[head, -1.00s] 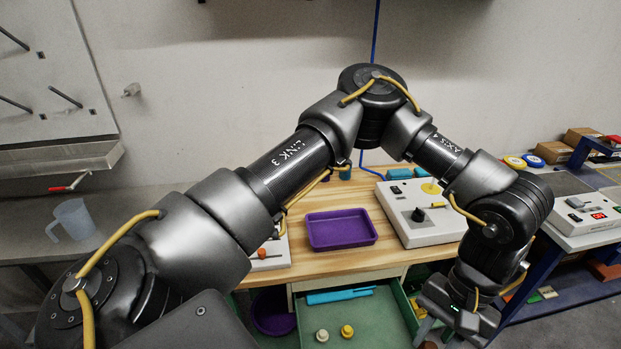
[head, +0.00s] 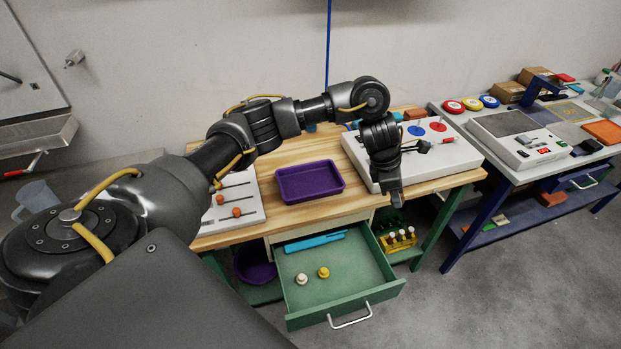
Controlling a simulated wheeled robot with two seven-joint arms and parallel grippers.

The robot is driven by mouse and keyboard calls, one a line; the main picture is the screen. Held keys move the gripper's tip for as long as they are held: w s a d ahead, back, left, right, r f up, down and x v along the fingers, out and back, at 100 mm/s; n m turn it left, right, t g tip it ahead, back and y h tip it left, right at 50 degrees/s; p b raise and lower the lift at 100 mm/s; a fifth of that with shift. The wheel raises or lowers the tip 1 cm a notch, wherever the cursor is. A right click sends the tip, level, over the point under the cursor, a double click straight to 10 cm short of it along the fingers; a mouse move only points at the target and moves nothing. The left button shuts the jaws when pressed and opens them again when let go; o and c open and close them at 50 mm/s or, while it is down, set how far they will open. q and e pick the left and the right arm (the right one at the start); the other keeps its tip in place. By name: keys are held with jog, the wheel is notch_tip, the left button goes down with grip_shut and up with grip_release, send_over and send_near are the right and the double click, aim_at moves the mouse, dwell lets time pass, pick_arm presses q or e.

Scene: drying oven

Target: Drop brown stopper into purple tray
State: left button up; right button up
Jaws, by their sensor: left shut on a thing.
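The purple tray (head: 310,196) lies empty on the wooden tabletop, near its front edge. My left gripper (head: 397,200) hangs at the table's front edge, to the right of the tray and in front of the white panel. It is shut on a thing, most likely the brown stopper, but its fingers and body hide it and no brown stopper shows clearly. A white stopper (head: 302,279) and a yellow stopper (head: 323,272) stand in the open green drawer. My right gripper is out of view.
The green drawer (head: 345,309) is open below the tabletop, with a blue bar (head: 315,241) inside. A white panel with sliders (head: 248,196) lies left of the tray. A rack of bottles (head: 398,239) stands on the right lower shelf.

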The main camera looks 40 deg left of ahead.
pick_arm(q)
jog(key=w+a+f+n+t+y+p, duration=0.1)
jog(key=w+a+f+n+t+y, duration=0.15)
jog(key=a+n, duration=0.85)
jog(key=n+y+p, duration=0.1)
jog(key=n+y, duration=0.2)
jog(key=n, duration=0.2)
send_over(304, 189)
notch_tip(304, 189, down, 3)
jog(key=shift+g, duration=0.25)
notch_tip(304, 189, down, 6)
jog(key=b, duration=0.5)
jog(key=o, duration=1)
jog(key=p+v, duration=0.6)
jog(key=v, duration=0.4)
jog(key=shift+s+r, duration=0.15)
jog(key=shift+r, duration=0.25)
